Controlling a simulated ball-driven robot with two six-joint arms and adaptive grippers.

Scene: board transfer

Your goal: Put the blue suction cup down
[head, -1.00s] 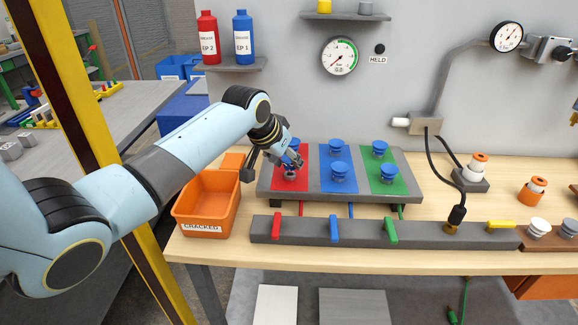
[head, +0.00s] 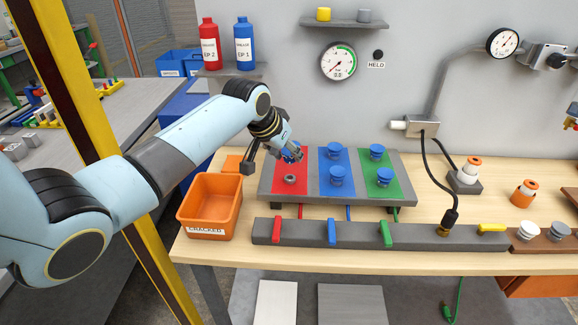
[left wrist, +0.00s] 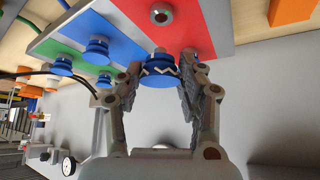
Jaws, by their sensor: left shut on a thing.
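My left gripper (head: 290,156) is over the back part of the red panel (head: 278,185). It is shut on a blue suction cup, which shows best in the left wrist view (left wrist: 158,78), between the two fingers. A pale zigzag line runs across this cup. I cannot tell whether the cup touches the fitting under it. A bare grey fitting (head: 290,180) stands on the front of the red panel. Other blue cups stand upright on the blue panel (head: 337,175) and the green panel (head: 384,177). My right gripper is not in view.
An orange bin (head: 180,215) labelled CRACKED stands left of the panels. A grey bar (head: 400,236) with coloured levers runs along the front. White and orange cups stand at the right. A gauge (head: 338,62) and a HELD label are on the wall.

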